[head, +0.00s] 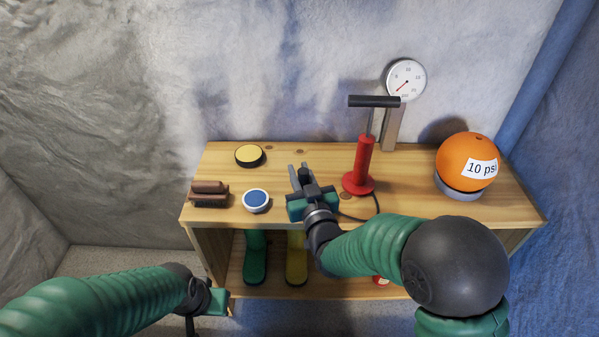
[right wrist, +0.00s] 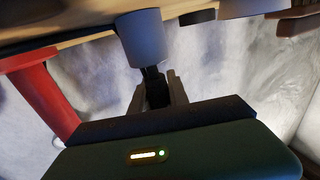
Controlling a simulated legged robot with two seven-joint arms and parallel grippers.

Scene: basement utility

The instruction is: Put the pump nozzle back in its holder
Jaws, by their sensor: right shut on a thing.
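The red floor pump (head: 364,165) with its black T-handle stands upright on the wooden bench (head: 325,160). Its dark hose (head: 353,217) runs from the base toward my right gripper. My right gripper (head: 299,172) is over the bench, left of the pump, shut on the small black nozzle (head: 305,173). The nozzle also shows between the fingers in the right wrist view (right wrist: 155,87). A grey cylinder (right wrist: 140,38) shows just beyond the fingertips there; I cannot tell whether the nozzle touches it. My left gripper (head: 217,302) is low in front of the bench, its fingers unclear.
A brown brush (head: 208,193), a blue-topped tin (head: 256,201) and a yellow-topped tin (head: 249,155) are at left. A dial gauge (head: 405,80) stands behind the pump. An orange ball (head: 465,160) sits at right. Green (head: 255,260) and yellow (head: 296,262) boots stand below.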

